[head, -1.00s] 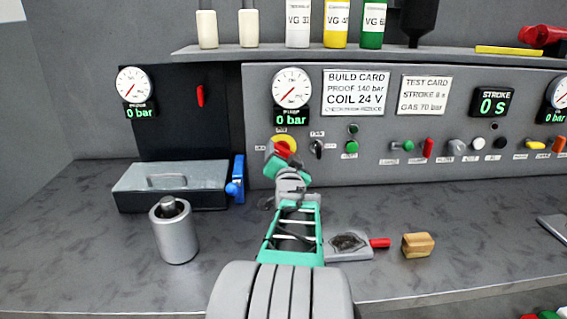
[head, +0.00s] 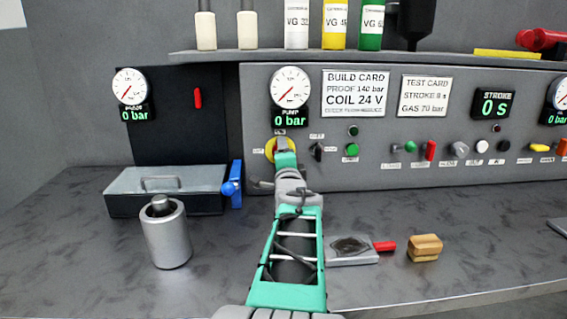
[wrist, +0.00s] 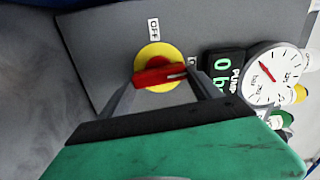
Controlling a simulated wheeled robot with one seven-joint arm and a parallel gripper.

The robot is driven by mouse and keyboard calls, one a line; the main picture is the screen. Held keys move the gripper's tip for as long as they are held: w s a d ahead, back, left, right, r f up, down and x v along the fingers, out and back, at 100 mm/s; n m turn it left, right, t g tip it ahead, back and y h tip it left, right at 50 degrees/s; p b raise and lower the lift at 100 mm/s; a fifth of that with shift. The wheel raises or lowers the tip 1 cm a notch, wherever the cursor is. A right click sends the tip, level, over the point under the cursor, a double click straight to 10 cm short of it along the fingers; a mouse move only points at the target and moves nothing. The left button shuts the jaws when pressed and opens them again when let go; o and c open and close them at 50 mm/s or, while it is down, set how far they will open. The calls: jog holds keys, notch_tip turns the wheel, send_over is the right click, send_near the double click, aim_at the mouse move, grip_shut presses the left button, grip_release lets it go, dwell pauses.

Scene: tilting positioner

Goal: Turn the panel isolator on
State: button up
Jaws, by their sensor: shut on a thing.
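The panel isolator is a yellow disc (head: 270,152) with a red handle on the grey panel, below the pump gauge. In the wrist view the red handle (wrist: 150,77) lies across the disc, its white mark toward the right-hand label, which is partly hidden. The OFF label (wrist: 153,28) is at the disc's top there, off the handle's line. My gripper (wrist: 162,86) is shut on the red handle, a finger at each end. In the head view my gripper (head: 282,147) covers most of the isolator.
The pump gauge (head: 290,88) above reads 0 bar. A black selector (head: 318,151) and green button (head: 352,150) are close on the right. A metal cylinder (head: 166,235), a lidded tray (head: 165,190) and a wooden block (head: 425,246) stand on the bench.

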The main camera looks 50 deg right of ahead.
jog(key=shift+f+m, duration=0.1)
jog(key=shift+m, duration=0.5)
jog(key=o, duration=1.4)
jog(key=shift+s, duration=0.1)
jog(key=v, duration=0.7)
jog(key=shift+s+a, duration=0.2)
jog(key=shift+a, duration=0.05)
